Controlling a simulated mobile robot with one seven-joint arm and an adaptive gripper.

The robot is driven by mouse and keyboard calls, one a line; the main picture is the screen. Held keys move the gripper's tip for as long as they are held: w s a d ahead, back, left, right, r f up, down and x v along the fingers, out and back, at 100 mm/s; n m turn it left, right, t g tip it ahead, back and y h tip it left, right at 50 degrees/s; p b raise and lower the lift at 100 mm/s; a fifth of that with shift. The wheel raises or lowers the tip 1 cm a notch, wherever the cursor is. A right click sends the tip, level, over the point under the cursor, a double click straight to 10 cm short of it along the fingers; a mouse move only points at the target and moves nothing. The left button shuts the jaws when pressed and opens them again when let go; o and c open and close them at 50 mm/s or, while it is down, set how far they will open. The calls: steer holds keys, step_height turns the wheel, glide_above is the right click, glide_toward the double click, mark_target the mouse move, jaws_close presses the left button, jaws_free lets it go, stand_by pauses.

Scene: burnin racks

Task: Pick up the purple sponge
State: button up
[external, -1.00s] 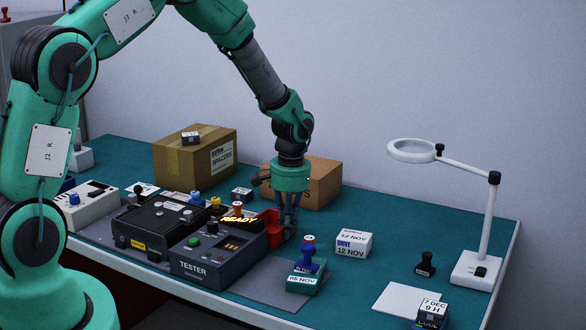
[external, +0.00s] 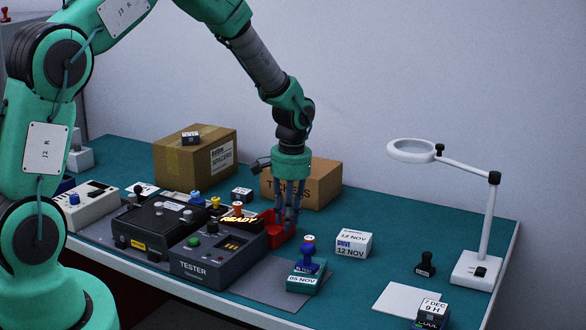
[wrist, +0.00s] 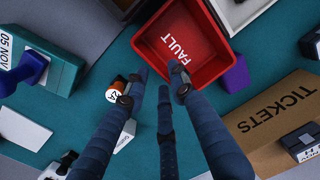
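The purple sponge (wrist: 236,75) is a small dark purple block lying on the teal bench top in the wrist view, against the right side of a red FAULT bin (wrist: 207,73). I cannot make out the sponge in the external view. My gripper (wrist: 160,82) has its dark blue fingers spread and nothing between them. In the external view my gripper (external: 289,218) points down over the red bin (external: 283,237).
A cardboard TICKETS box (wrist: 270,118) stands close to the sponge. A dark tester (external: 215,258) sits by the red bin. A stamp on a teal block (external: 306,274), a white DRIVE box (external: 353,243) and a magnifier lamp (external: 480,265) stand to the right.

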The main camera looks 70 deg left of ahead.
step_height(320, 180, up, 9)
steer(key=shift+w+d+f+p, duration=0.15)
steer(key=shift+w+d+p, duration=0.05)
steer(key=shift+p, duration=0.2)
stand_by(0.8)
steer(key=s+d+r+m+t, duration=0.1)
steer(key=s+d+r+m, duration=0.15)
steer(key=d+r, duration=0.9)
steer(key=s+d+r+m+t, duration=0.2)
steer(key=s+d+r, duration=0.1)
steer(key=d+r, duration=0.8)
steer(key=s+d+r+m+t, duration=0.1)
steer(key=s+d+r, duration=0.3)
steer(key=s+d, duration=0.5)
steer(key=s+d+r+m+t, duration=0.2)
steer(key=s+d, duration=0.6)
steer(key=s, duration=0.5)
step_height(320, 180, up, 3)
steer(key=shift+s+d+f+m+h, duration=0.1)
steer(key=shift+s+d+m+h, duration=0.2)
steer(key=shift+m, duration=0.45)
steer(key=shift+w, duration=0.1)
